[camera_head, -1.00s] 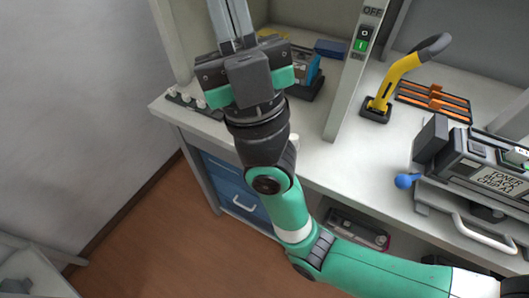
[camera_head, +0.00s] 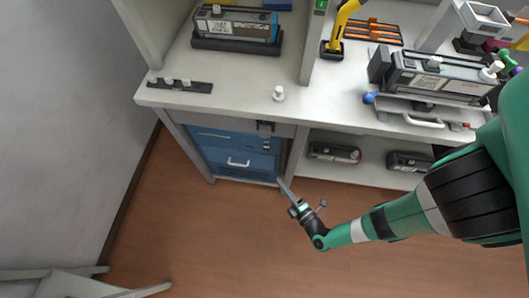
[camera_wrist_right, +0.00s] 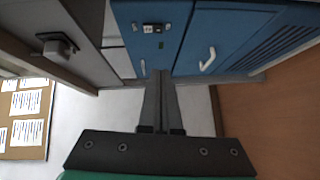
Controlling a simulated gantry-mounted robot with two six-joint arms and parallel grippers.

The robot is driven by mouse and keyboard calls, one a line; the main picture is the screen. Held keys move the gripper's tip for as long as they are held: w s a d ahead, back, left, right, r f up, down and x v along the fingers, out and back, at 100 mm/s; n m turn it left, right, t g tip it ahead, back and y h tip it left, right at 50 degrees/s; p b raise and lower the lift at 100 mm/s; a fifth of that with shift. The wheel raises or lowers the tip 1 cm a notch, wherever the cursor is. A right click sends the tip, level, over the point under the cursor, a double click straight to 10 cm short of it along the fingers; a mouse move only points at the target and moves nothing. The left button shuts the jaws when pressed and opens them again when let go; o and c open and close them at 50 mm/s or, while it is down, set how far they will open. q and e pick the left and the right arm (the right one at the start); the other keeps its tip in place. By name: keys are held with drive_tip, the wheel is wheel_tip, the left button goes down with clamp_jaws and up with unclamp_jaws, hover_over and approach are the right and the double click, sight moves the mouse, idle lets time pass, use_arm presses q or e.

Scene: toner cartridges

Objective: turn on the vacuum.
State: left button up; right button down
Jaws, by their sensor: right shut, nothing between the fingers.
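A blue unit (camera_head: 235,149) with a white handle stands under the bench at the left. Small controls (camera_head: 266,145) show on its right part. In the right wrist view the blue unit (camera_wrist_right: 240,35) fills the upper part, and a small black-and-white switch panel (camera_wrist_right: 153,28) sits on its face, above the fingertips in the picture. My right gripper (camera_head: 281,182) is shut and empty, low in front of the unit's right side. Its closed fingers (camera_wrist_right: 163,75) point toward the unit, apart from the switch panel. Contact with the unit cannot be told. My left gripper is out of view.
A toner cartridge (camera_head: 235,30) sits on the bench. More cartridges (camera_head: 335,153) lie on the lower shelf to the right. The brown floor (camera_head: 220,240) in front is clear.

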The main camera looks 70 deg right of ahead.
drive_tip(key=s, duration=0.1)
drive_tip(key=b, duration=0.5)
approach(266, 148)
drive_tip(key=shift+w+f, duration=1)
drive_tip(key=shift+w, duration=1.35)
drive_tip(key=d+b, duration=0.1)
drive_tip(key=w+d+b, duration=0.1)
drive_tip(key=d+b, duration=0.1)
drive_tip(key=shift+n, duration=0.3)
drive_tip(key=shift+s, duration=0.1)
